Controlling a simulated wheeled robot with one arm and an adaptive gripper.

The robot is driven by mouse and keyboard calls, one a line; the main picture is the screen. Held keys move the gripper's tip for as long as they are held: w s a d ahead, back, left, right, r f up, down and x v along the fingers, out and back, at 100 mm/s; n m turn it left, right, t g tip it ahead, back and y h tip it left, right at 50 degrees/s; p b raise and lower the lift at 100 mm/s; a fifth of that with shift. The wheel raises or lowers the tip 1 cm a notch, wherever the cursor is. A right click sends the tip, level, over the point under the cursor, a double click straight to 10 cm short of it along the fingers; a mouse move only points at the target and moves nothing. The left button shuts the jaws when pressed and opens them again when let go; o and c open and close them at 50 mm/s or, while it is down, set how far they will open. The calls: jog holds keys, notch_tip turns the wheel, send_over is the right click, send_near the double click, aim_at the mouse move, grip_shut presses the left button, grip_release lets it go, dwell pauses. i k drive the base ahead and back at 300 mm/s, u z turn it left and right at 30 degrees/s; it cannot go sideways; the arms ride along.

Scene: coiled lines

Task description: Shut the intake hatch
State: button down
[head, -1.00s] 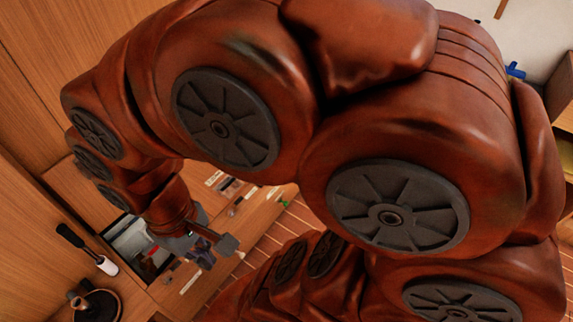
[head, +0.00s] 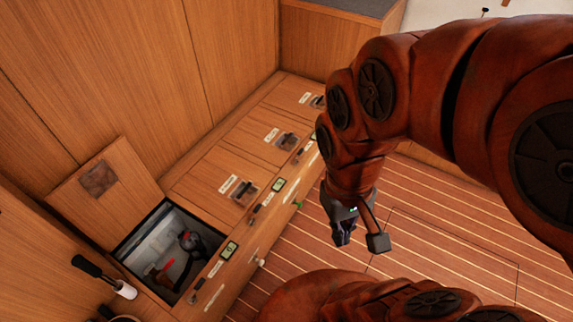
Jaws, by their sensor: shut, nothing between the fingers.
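One hatch in the wooden bench is open. Its square wooden lid (head: 118,172) stands raised and tilted back toward the wall, with a dark square patch on its face. Below it is an open pale-lined compartment (head: 150,246) holding a red-handled fitting (head: 160,278) and a round grey part (head: 190,241). The lettering on the labels is too small to read, so I cannot tell which one says intake. My gripper (head: 343,238) points down over the floor, right of the bench and apart from the lid. It is shut and empty.
Several closed lids with recessed latches, such as this latch (head: 245,191), continue along the bench. Small green displays (head: 229,249) line its front edge. A black-handled lever (head: 98,273) stands beside the opening at lower left. The striped floor (head: 440,240) right of the bench looks clear.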

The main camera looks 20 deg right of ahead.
aim_at(111, 195)
jog(key=u, duration=0.4)
jog(key=k, duration=0.5)
jog(key=u, duration=1.25)
jog(key=i, duration=1.1)
jog(key=z, duration=0.3)
